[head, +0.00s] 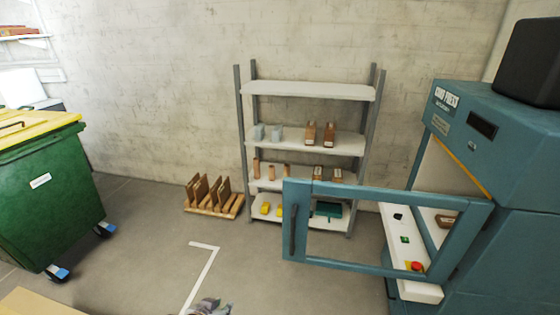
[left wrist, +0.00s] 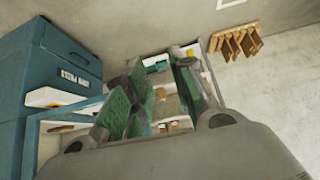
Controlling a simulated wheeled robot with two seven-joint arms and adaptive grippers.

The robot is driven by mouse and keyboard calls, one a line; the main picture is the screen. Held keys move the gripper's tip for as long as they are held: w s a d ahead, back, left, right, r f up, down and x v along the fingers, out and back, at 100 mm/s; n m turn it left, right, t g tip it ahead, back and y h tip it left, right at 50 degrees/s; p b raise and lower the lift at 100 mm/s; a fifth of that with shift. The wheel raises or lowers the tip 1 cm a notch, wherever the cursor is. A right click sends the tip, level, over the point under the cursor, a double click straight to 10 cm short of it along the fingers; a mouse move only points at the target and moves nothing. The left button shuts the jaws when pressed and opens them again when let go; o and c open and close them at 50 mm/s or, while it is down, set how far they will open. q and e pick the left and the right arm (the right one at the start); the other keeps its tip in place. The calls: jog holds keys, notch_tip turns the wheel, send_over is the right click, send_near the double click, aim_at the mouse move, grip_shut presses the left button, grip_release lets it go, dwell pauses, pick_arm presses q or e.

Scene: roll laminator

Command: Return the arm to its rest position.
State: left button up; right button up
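My left gripper (left wrist: 160,82) shows in the left wrist view, with green-padded fingers spread apart. I see nothing held between them; part of the shelf shows through the gap. In the head view, only a small grey tip of a gripper (head: 212,307) shows at the bottom edge, over the floor, and I cannot tell its state from there. It is apart from the machine and the shelf. My right gripper cannot be made out in either view. The rest of my arms is hidden.
A teal machine (head: 515,165) stands at right, its framed door (head: 375,191) swung out leftward. A grey shelf (head: 310,90) with boxes stands at the wall, beside a wooden rack (head: 213,210). A green bin (head: 50,200) is at left. The middle floor (head: 150,235) is clear.

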pick_arm(q)
jog(key=shift+s+a+g+y, duration=0.7)
jog(key=shift+s+a+g, duration=1.65)
jog(key=shift+s, duration=2.15)
notch_tip(320, 180, down, 33)
jog(key=s+a, duration=0.1)
jog(key=s, duration=0.2)
jog(key=s+a+f+g, duration=0.1)
jog(key=s+a+f, duration=0.1)
jog(key=s+f, duration=0.8)
jog(key=s+a+f, duration=0.2)
jog(key=s+f, duration=0.7)
jog(key=s, duration=0.3)
jog(key=shift+f+g, duration=0.35)
jog(key=shift+w, duration=0.15)
